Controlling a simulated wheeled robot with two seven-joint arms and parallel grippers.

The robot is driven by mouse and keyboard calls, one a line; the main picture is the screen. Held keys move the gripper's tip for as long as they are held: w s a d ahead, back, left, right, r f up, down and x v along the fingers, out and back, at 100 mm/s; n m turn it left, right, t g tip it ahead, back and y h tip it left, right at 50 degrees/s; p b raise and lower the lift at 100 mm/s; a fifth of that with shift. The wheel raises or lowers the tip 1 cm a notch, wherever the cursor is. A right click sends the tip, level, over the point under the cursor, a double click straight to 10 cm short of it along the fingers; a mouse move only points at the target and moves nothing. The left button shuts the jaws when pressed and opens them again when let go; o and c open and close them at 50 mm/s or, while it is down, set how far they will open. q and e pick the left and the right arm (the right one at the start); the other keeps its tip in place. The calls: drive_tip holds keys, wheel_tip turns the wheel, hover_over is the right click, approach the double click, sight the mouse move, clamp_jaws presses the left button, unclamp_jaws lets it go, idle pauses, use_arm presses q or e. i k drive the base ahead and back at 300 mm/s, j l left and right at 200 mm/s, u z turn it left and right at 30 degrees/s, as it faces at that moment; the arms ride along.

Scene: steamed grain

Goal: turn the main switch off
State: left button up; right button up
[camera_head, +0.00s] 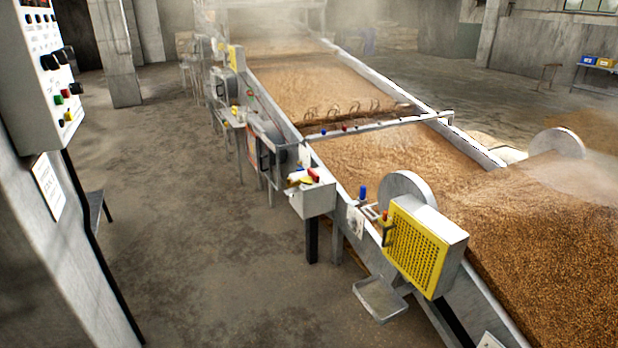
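A grey control panel (22,85) is at the upper left, mounted by a grey pillar and seen at a steep angle. On its face are black knobs (49,62), a larger black knob (76,88) at the right edge, a green button (59,99), a red button (66,93) and a yellow button (68,116). Rows of small indicators are above them. The labels are too small to read, so I cannot tell which control is the main switch or its position. Neither of my grippers is in view.
A long conveyor bed of steaming grain (375,165) runs along the right, with a yellow perforated guard (415,248) and a small grey box (312,196) jutting out. A paper notice (48,186) hangs below the panel. The concrete floor (190,230) between is clear.

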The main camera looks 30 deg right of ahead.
sight(312, 174)
drive_tip(key=i+z, duration=0.1)
drive_tip(key=z, duration=0.45)
drive_tip(key=i+z, duration=0.3)
drive_tip(key=i, duration=0.15)
drive_tip(key=i+j+z, duration=0.65)
drive_tip(key=i, duration=0.2)
drive_tip(key=l, duration=0.1)
